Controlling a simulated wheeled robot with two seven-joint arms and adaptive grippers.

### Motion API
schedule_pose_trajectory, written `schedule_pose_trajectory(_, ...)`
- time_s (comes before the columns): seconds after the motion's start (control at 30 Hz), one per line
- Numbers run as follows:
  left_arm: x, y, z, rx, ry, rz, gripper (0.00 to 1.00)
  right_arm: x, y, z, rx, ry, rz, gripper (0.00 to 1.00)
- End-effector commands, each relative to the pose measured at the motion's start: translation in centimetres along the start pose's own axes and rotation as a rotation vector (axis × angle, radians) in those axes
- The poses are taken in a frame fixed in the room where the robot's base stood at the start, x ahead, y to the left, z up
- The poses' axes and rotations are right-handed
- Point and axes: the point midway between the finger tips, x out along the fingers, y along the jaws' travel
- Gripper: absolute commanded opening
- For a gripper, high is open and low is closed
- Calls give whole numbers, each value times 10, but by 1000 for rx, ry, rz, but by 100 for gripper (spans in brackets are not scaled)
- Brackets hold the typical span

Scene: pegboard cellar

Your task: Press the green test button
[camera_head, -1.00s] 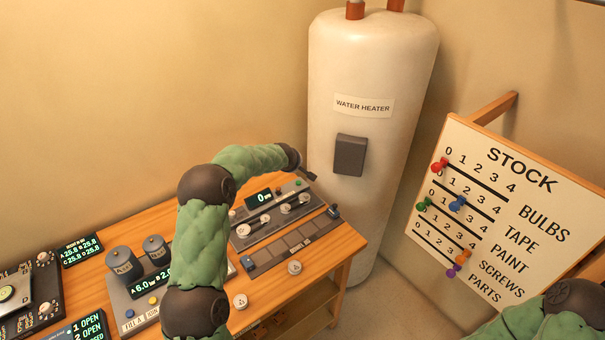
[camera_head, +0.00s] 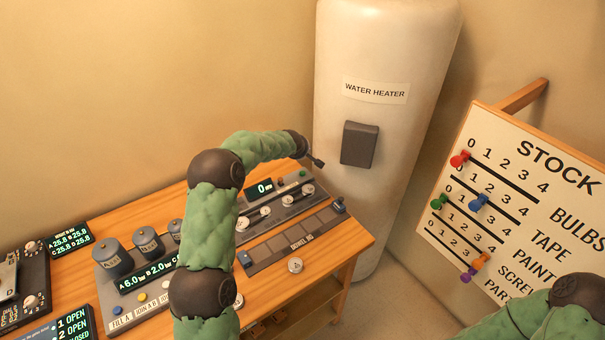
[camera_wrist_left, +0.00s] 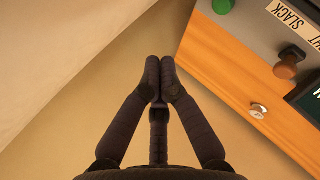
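The green button (camera_head: 302,173) sits at the far right end of the grey meter panel (camera_head: 246,222) with the lit "0" display. It also shows cut off at the top edge of the left wrist view (camera_wrist_left: 222,5). My left gripper (camera_head: 318,163) is just right of and beyond it in the head view, apart from it. In the left wrist view the two fingers (camera_wrist_left: 160,64) are together with nothing between them, over the space past the wooden bench edge. My right arm shows only at the lower right; its gripper is out of view.
A reddish-brown knob (camera_wrist_left: 287,66) stands near the green button. The white water heater (camera_head: 385,50) with a grey box (camera_head: 359,144) rises close behind my left gripper. The wooden bench (camera_head: 335,250) carries more panels; the stock board (camera_head: 520,190) is at right.

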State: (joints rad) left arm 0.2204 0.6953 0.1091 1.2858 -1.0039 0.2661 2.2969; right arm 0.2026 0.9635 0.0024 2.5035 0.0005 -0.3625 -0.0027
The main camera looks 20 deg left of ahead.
Motion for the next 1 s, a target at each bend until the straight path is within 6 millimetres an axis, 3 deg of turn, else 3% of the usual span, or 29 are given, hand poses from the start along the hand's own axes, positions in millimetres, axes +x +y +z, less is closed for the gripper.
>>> schedule_pose_trajectory(0.5, 45, -46, 0, -2, 0, 1, 0, 34, 12, -1, 0, 0, 0, 0)
schedule_pose_trajectory(0.73, 54, -55, 0, -2, 0, 1, 0, 50, 18, -2, 0, 0, 0, 0)
schedule_pose_trajectory(1.0, 55, -57, 0, 0, 0, 0, 0, 54, 19, -2, 0, 0, 0, 0)
